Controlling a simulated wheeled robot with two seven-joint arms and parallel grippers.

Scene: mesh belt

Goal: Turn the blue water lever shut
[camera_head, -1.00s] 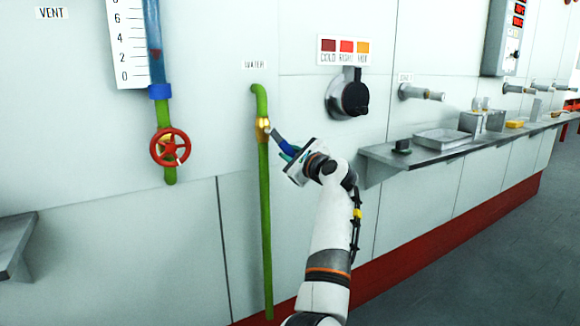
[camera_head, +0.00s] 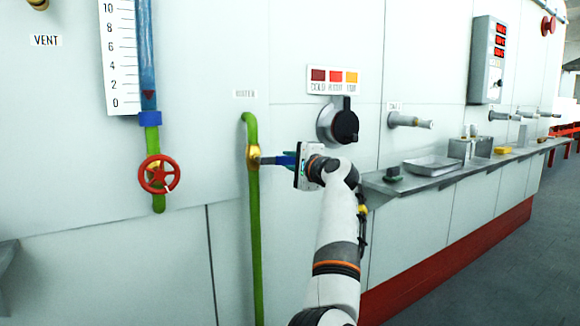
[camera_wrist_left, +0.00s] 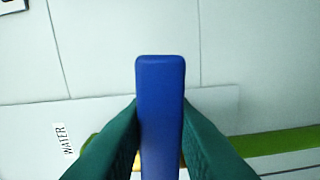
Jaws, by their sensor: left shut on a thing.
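The blue water lever (camera_head: 284,160) sticks out to the right from a brass valve (camera_head: 254,157) on the green pipe (camera_head: 253,230) under the WATER label. It stands about level, across the upright pipe. My left gripper (camera_head: 291,160) is shut on the lever's blue handle. In the left wrist view, the blue handle (camera_wrist_left: 160,85) lies between the two green fingers, its end reaching past them. The fingers and handle hide most of the brass valve there. My right gripper is not in view.
A red handwheel (camera_head: 159,175) sits on another green pipe to the left, below a scale (camera_head: 121,60). A black knob (camera_head: 343,126) is on the wall just above my left wrist. A metal shelf (camera_head: 440,170) runs along the right wall.

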